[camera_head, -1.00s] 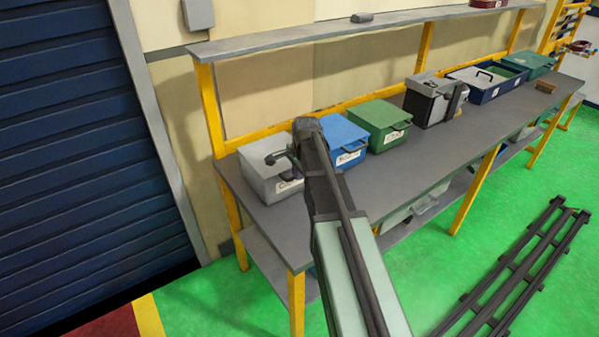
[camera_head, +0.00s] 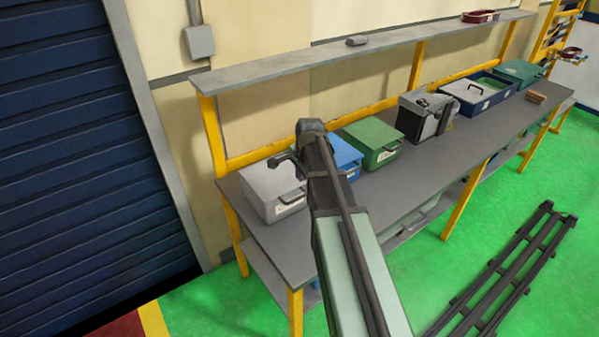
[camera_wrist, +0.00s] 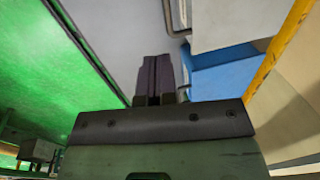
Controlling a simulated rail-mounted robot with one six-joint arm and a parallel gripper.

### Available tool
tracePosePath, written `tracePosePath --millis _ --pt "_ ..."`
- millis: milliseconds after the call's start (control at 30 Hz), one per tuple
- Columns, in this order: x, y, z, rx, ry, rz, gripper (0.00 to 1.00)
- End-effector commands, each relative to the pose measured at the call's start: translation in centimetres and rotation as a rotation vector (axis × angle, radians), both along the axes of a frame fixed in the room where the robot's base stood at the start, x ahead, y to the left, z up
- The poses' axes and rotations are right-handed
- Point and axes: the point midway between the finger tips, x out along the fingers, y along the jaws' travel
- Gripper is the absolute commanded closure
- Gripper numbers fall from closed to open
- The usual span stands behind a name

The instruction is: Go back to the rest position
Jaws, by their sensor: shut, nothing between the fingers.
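My gripper (camera_head: 281,161) is shut and empty. In the head view it shows small and dark at the end of my arm, in front of the light grey box (camera_head: 262,190) and the blue box (camera_head: 348,151). In the wrist view its two dark fingers (camera_wrist: 154,78) lie side by side, with the grey bench top behind them. My arm hides part of the blue box and of the bench.
The long grey bench (camera_head: 400,187) also carries a green box (camera_head: 376,143), a grey-black box (camera_head: 420,117) and a blue tray (camera_head: 478,95). A shelf (camera_head: 290,66) on yellow posts runs above. Dark rails (camera_head: 505,270) lie on the open green floor.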

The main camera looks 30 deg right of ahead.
Motion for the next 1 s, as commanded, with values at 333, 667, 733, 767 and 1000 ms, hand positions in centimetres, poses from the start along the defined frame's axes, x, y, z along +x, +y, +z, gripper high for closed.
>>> tracePosePath --millis 333,667,733,767,1000 --pt "-0.3 -0.1 1.7 0.0 -0.001 0.0 1.0" --pt "-8.7 7.4 -2.5 -0.105 0.096 0.879 1.0" --pt "-11.8 12.0 -4.9 -0.123 0.123 1.161 1.0" --pt "-13.0 13.7 -5.8 -0.128 0.13 1.252 1.0" --pt "-15.5 20.8 -8.9 -0.146 0.139 1.471 1.0"
